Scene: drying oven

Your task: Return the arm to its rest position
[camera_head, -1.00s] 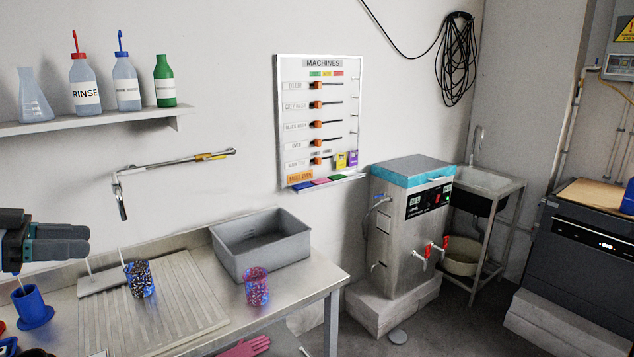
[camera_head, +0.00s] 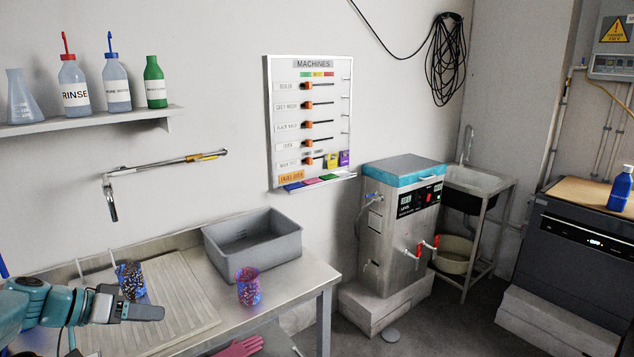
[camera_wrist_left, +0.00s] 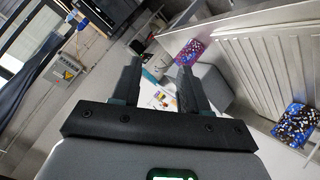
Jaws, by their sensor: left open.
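My left gripper (camera_head: 140,308) reaches in from the lower left in the head view, over the left part of the steel counter. It is open and empty, and in the left wrist view its two dark fingers (camera_wrist_left: 158,78) stand apart with nothing between them. In the head view it overlaps the lower part of a beaker of dark and white beads (camera_head: 131,277); whether it touches the glass I cannot tell. That beaker also shows at the right of the left wrist view (camera_wrist_left: 297,125). My right gripper is not in view.
A beaker of pink and blue beads (camera_head: 248,288) stands on the counter (camera_head: 300,285) near a grey basin (camera_head: 270,240). A wall-mounted arm (camera_head: 170,163) hangs above. A shelf (camera_head: 90,124) holds bottles. A steel boiler (camera_head: 388,245) stands right of the counter, with floor between it and the dark oven.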

